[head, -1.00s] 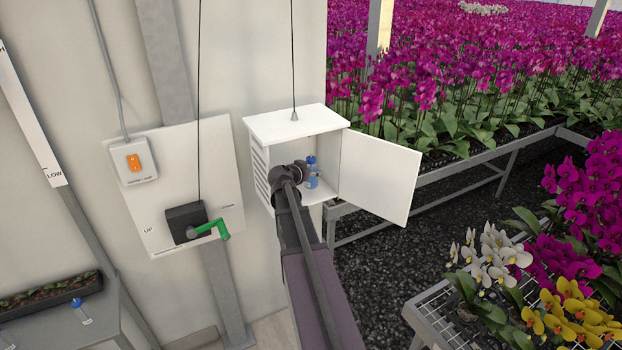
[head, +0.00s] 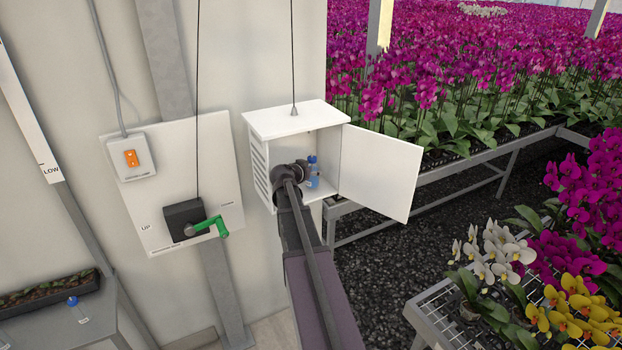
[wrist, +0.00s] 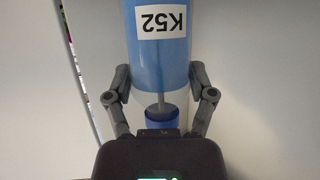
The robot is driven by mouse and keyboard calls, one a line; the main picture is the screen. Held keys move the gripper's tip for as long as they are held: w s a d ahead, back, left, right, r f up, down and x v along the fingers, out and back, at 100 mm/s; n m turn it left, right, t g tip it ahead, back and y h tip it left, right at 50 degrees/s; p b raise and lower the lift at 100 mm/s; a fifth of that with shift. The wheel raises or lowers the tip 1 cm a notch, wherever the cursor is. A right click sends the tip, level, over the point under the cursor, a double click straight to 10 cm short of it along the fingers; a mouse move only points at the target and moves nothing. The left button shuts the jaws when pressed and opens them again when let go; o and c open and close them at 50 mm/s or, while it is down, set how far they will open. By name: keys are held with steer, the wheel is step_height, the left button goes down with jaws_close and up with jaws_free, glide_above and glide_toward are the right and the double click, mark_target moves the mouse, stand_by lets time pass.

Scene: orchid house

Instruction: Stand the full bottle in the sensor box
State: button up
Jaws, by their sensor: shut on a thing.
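The bottle (head: 314,178) has blue liquid and a blue cap. In the head view it is upright inside the open white sensor box (head: 262,177), partly hidden by my arm. In the wrist view the bottle (wrist: 160,62) fills the middle, with an upside-down "K52" label and its blue cap toward my palm. My gripper (wrist: 160,78) has a finger on each side of it and is shut on it. My gripper (head: 304,172) is at the box opening in the head view. The bottle's base is hidden, so I cannot tell whether it touches the box floor.
The box door (head: 380,172) stands open to the right. Orchids stand on benches at right.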

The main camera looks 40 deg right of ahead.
steer(key=shift+f+b, duration=0.35)
steer(key=shift+f, duration=0.3)
steer(key=shift+f, duration=0.1)
steer(key=o, duration=1.2)
steer(key=shift+r, duration=0.2)
steer(key=shift+a+r, duration=0.1)
steer(key=shift+a, duration=0.1)
steer(key=p+v, duration=0.4)
steer(key=v, duration=0.7)
steer(key=shift+s+a+r+p, duration=0.1)
steer(key=shift+s+a+p, duration=0.15)
steer(key=shift+p, duration=0.1)
